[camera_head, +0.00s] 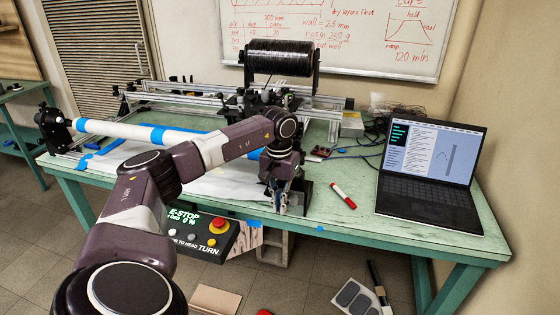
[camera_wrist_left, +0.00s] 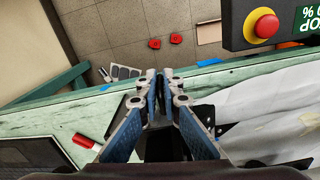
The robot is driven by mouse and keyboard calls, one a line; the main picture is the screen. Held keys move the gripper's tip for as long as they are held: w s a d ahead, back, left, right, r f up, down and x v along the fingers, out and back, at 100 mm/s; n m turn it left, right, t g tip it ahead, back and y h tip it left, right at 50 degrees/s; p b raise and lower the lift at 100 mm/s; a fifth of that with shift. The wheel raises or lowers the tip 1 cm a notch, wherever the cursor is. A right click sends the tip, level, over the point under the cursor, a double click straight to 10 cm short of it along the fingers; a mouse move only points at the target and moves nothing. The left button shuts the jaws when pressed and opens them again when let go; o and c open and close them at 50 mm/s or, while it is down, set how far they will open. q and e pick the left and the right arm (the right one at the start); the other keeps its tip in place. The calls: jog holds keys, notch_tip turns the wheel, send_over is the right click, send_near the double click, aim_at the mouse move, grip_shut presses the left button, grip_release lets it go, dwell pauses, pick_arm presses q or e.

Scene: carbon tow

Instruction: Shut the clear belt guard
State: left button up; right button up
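I cannot make out the clear belt guard in either view; the arm hides part of the machine where a belt could run. The winding machine has a black end stand (camera_head: 306,188) at its right end, partly behind my left gripper (camera_head: 282,208). That gripper points down at the table's front edge, close beside the stand. My right gripper is in neither view.
A white tube with blue bands (camera_head: 135,131) lies along the machine, below a black tow spool (camera_head: 279,58). An E-stop box (camera_head: 213,237) hangs at the table's front edge.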

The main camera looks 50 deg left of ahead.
pick_arm(q)
jog(key=o, duration=0.5)
jog(key=shift+d, duration=0.2)
jog(key=shift+a, duration=0.1)
jog(key=shift+r, duration=0.25)
notch_tip(320, 180, up, 12)
jog(key=shift+f, duration=0.2)
